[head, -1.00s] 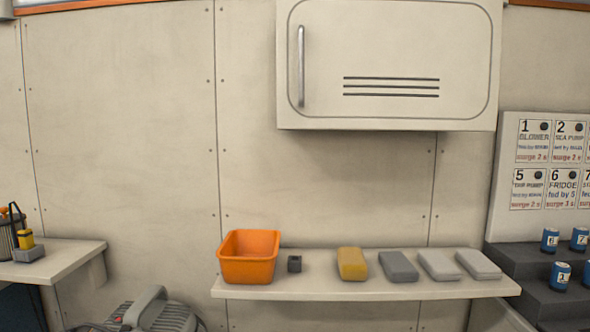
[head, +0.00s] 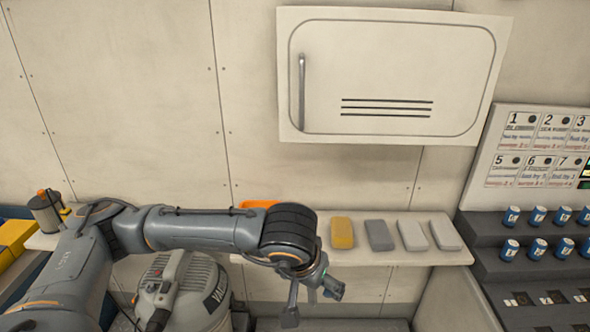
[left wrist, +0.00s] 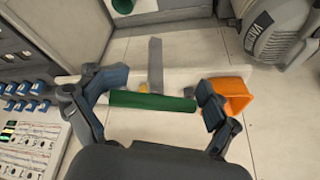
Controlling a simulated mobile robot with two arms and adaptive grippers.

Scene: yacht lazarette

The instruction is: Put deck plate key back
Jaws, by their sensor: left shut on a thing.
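My left gripper (head: 312,290) hangs in front of the wall shelf (head: 385,255) in the head view. In the left wrist view its two fingers (left wrist: 152,103) are shut on the ends of a green bar (left wrist: 150,102). A flat grey shank (left wrist: 155,62) runs outward from the bar's middle; together they look like the deck plate key. In the head view the key is hard to make out against the gripper. The small dark block seen earlier on the shelf is hidden behind my left arm. My right gripper is not in view.
An orange bin (head: 258,204) on the shelf is mostly hidden by my arm. A yellow block (head: 342,233) and several grey blocks, one dark (head: 379,236), stand right of it. A closed cabinet (head: 390,75) hangs above.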

